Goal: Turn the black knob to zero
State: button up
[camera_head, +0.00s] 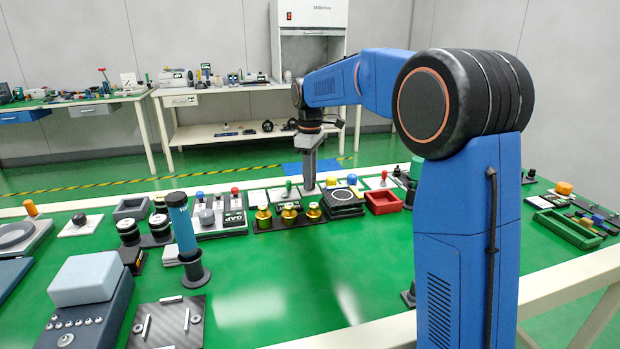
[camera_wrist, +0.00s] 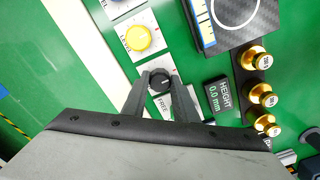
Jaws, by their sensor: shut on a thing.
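The black knob (camera_wrist: 160,82) is round and sits on a pale plate near the top centre of the wrist view. My gripper (camera_wrist: 158,77) is shut on it, with one grey finger on each side. The knob's pointer is too small to read. A label reading FREE (camera_wrist: 162,104) lies below the knob, partly between the fingers. A black display (camera_wrist: 218,95) to the right reads HEIGHT 0.0 mm. In the head view my gripper (camera_head: 309,188) points down at the far row of devices, and the knob cannot be made out there.
Several brass weights (camera_wrist: 258,92) stand to the right. In the head view a red tray (camera_head: 383,203) is right of my gripper. The green table's front middle is clear.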

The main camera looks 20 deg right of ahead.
jog(key=o, duration=1.1)
jog(key=shift+c, duration=0.2)
jog(key=shift+r, duration=0.1)
notch_tip(320, 180, up, 17)
jog(key=shift+r, duration=0.15)
